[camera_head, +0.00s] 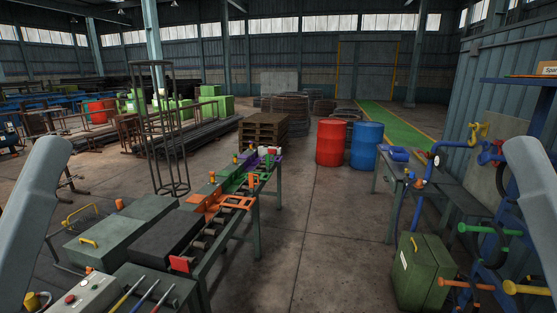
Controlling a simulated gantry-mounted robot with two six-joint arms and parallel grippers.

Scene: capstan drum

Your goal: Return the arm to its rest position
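Part of my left arm (35,215) shows as a grey link at the left edge, raised and slanting. Part of my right arm (535,200) shows as a grey link at the right edge. The grippers of both arms are out of the picture, so their state does not show. No capstan drum can be told for certain in this view.
A long workbench (232,236) with machine boxes, orange parts and tools runs ahead, left of centre. A control box (85,296) is at the lower left. Red (331,143) and blue (366,146) barrels stand ahead. A green case (424,272) is at lower right. The middle floor is clear.

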